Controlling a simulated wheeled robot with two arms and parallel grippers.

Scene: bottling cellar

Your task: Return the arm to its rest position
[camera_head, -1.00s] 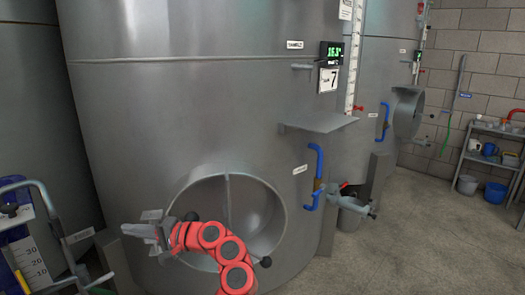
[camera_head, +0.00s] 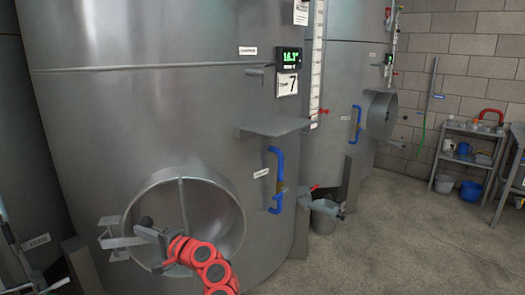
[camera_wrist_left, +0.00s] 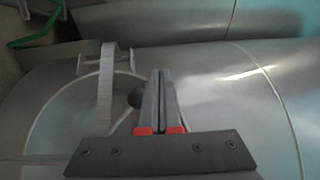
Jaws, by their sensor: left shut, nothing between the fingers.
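My left arm is red and grey and reaches up from the bottom of the head view. Its grey left gripper (camera_head: 120,242) is in front of the round manway opening (camera_head: 185,222) at the foot of the large steel tank (camera_head: 150,110). In the left wrist view the two fingers (camera_wrist_left: 161,85) are together, shut and empty. Behind them the curved steel tank wall and the ring of the round opening show. I cannot tell whether the gripper touches the tank. My right gripper is not in view.
A small steel shelf (camera_head: 275,128) and a blue handle (camera_head: 276,180) stick out from the tank. A valve (camera_head: 325,204) stands over a grey bucket (camera_head: 323,217). A rack (camera_head: 470,155) with several items is at the right wall. The floor (camera_head: 400,240) at the right is clear.

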